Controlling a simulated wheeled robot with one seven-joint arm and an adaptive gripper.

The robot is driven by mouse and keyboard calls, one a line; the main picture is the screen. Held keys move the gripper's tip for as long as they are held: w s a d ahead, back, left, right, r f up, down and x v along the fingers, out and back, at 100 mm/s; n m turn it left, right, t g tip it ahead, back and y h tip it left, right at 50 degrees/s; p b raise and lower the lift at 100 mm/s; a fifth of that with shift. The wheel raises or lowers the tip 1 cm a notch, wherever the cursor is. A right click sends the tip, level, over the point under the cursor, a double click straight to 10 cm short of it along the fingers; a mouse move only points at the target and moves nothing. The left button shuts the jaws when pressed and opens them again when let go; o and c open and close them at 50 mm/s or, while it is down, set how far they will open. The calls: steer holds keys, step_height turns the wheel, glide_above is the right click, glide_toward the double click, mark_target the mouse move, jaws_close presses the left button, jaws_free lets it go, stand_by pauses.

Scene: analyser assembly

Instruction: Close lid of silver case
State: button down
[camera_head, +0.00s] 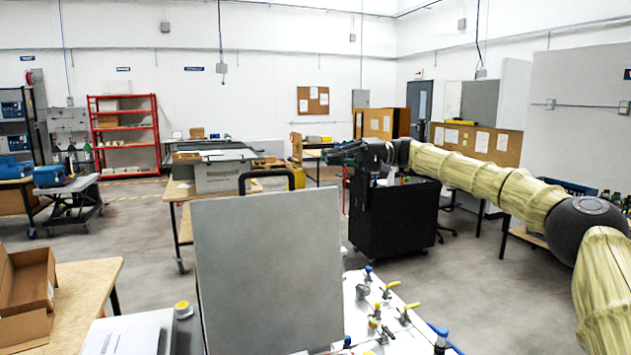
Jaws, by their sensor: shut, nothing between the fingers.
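A large flat grey panel (268,270), which looks like the raised lid of the silver case, stands nearly upright in the front centre. A black handle (266,176) shows behind its top edge. The rest of the case is hidden behind or below the panel and the lower picture edge. My gripper (338,155) is up and to the right of the panel's top edge, fingers pointing left. It is shut and empty, and no contact with the panel shows.
A white bench panel (385,312) with yellow-handled valves and blue fittings lies right of the grey panel. A wooden table (85,290) with an open cardboard box (28,290) is at front left. A black cabinet (395,222) stands behind. Open floor lies beyond.

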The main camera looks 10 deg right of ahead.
steer(key=s+a+p, duration=0.5)
steer(key=a, duration=0.5)
steer(key=shift+f, duration=0.4)
stand_by(0.4)
